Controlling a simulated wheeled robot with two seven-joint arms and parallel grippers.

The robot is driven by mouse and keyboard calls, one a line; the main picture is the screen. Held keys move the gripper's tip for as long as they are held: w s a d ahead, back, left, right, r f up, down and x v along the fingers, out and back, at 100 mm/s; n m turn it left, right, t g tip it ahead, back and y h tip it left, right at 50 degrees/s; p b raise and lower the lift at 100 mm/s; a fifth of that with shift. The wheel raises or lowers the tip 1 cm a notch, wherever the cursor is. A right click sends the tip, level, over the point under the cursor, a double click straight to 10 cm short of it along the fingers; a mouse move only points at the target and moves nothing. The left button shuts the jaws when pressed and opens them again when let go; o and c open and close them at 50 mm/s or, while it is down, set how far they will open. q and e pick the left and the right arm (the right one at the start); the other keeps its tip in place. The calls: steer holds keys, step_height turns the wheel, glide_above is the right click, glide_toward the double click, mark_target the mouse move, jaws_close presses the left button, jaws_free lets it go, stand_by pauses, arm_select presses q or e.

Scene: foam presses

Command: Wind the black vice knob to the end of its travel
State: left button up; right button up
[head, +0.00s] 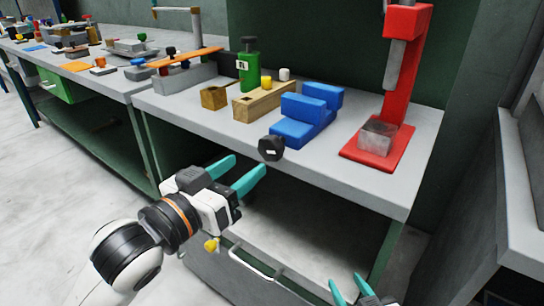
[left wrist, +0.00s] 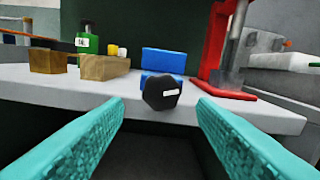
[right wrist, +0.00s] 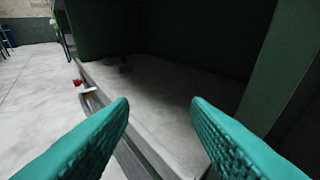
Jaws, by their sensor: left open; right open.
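The black vice knob (head: 271,148) is on the near end of the blue vice (head: 303,127), at the front edge of the bench, and carries a white mark. In the left wrist view the knob (left wrist: 161,93) lies ahead, between the two fingers and apart from them. My left gripper (head: 243,171) is open and empty, just left of and in front of the knob in the head view. My right gripper (head: 350,288) is open and empty at the bottom edge of the head view, low in front of the bench. The right wrist view shows its fingers (right wrist: 165,115) with nothing between them.
A red press (head: 385,140) with a clear block stands right of the vice. Wooden blocks (head: 263,101) and a green bottle-like object (head: 249,67) stand left and behind. Below the grey bench top (head: 345,188) are an open shelf and a drawer handle (head: 250,266).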

mark_target(267, 151)
arm_select(q)
steer(key=b+x, duration=0.2)
steer(key=x, duration=0.6)
steer(key=shift+d, duration=0.1)
steer(key=shift+w+d, duration=0.35)
steer(key=shift+w, duration=0.1)
arm_select(e)
step_height(267, 151, up, 10)
steer(key=a+t+y, duration=0.1)
steer(key=t+y, duration=0.1)
steer(key=t, duration=0.4)
steer(key=shift+a+f, duration=0.15)
steer(key=shift+a, duration=0.05)
arm_select(q)
steer(key=c, duration=0.7)
steer(key=shift+r, duration=0.1)
steer(key=shift+m+p, duration=0.7)
steer(key=shift+p, duration=0.3)
steer(key=shift+m+p, duration=0.8)
steer(key=shift+p, duration=0.05)
arm_select(e)
steer(key=s+d+f+g+h, duration=0.1)
steer(key=s+f+g, duration=0.1)
steer(key=f+g, duration=0.3)
steer(key=s+d+f+g+h, duration=0.2)
steer(key=f+g, duration=0.3)
steer(key=f, duration=0.4)
steer(key=shift+s+d+g, duration=0.3)
steer(key=shift+s, duration=0.1)
